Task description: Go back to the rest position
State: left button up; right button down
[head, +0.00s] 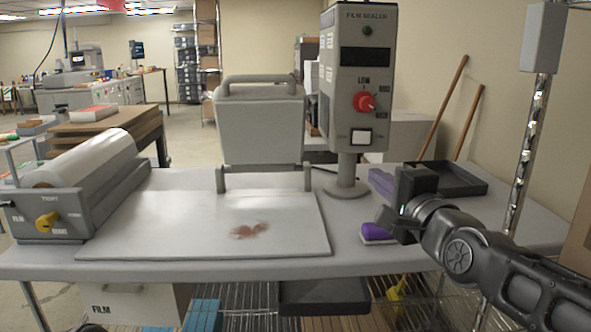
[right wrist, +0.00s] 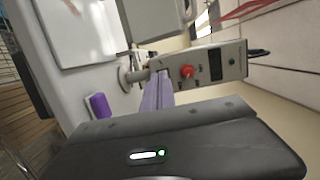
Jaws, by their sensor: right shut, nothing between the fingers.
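My right gripper (head: 396,220) is shut and empty, over the right part of the grey bench (head: 350,262). A purple block with a pale underside (head: 377,232) lies on the bench just left of it and also shows in the right wrist view (right wrist: 99,105). A pale purple thing (head: 381,181) lies behind the gripper, partly hidden by it. It also shows in the right wrist view (right wrist: 157,92), above my dark gripper body. My left gripper is not in view.
The film sealer (head: 357,90), with a red knob, stands behind the gripper. A black tray (head: 462,182) lies at the back right, near a metal post (head: 525,145). A stained white board (head: 190,235), a raised press lid (head: 260,125) and a film roll (head: 90,160) occupy the left.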

jog(key=s+a+f+n+g, duration=0.15)
jog(key=f+n, duration=0.25)
jog(key=f, duration=0.9)
jog(key=a+f+n+g, duration=0.2)
jog(key=f+n+g, duration=0.15)
jog(key=f, duration=0.95)
jog(key=s+a+f+n+g, duration=0.15)
jog(key=f+n, duration=0.25)
jog(key=f, duration=0.9)
jog(key=s+a+f+n+g, duration=0.1)
jog(key=s+f+g, duration=0.3)
jog(key=f, duration=0.5)
jog(key=s+f+n+g, duration=0.1)
jog(key=s+f, duration=0.6)
jog(key=f, duration=0.1)
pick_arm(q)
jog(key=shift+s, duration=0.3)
pick_arm(e)
jog(key=s+a+f+g, duration=0.1)
jog(key=s+f+g, duration=0.1)
jog(key=s+f, duration=0.4)
jog(key=s+f+g, duration=0.3)
jog(key=s+f, duration=0.3)
jog(key=s, duration=0.6)
jog(key=shift+a+f, duration=0.35)
jog(key=shift+f, duration=0.05)
